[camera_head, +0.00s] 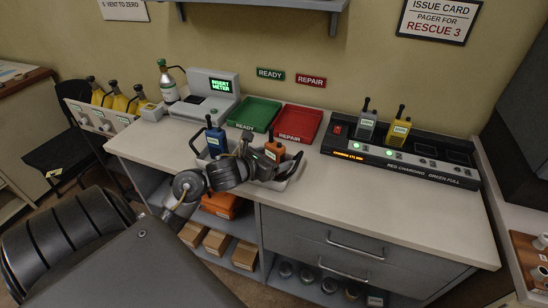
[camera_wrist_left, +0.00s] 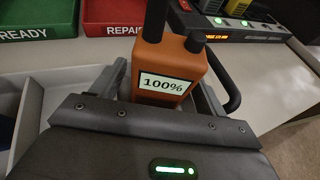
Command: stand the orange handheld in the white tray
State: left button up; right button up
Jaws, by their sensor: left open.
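The orange handheld (camera_head: 274,149) is upright with its black antenna up, at the white tray (camera_head: 292,181) in the head view. In the left wrist view the handheld (camera_wrist_left: 170,65) shows a label reading 100%. My left gripper (camera_head: 258,158) is open, with its fingers on either side of the handheld. The gripper hides the handheld's lower part, so I cannot tell whether it rests on the tray's floor. A blue handheld (camera_head: 215,137) stands at the left end of the tray. My right gripper is not in view.
Green READY (camera_head: 255,114) and red REPAIR (camera_head: 299,122) trays lie behind the white tray. A charger (camera_head: 400,158) at right holds a grey handheld (camera_head: 366,126) and a yellow one (camera_head: 398,132). A meter unit (camera_head: 211,91) stands at back left. The right front counter is clear.

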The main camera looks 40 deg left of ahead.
pick_arm(q)
jog(key=shift+r, duration=0.1)
jog(key=shift+r+p, duration=0.15)
jog(key=shift+p, duration=0.15)
jog(key=p+v, duration=0.1)
jog(key=v, duration=1.1)
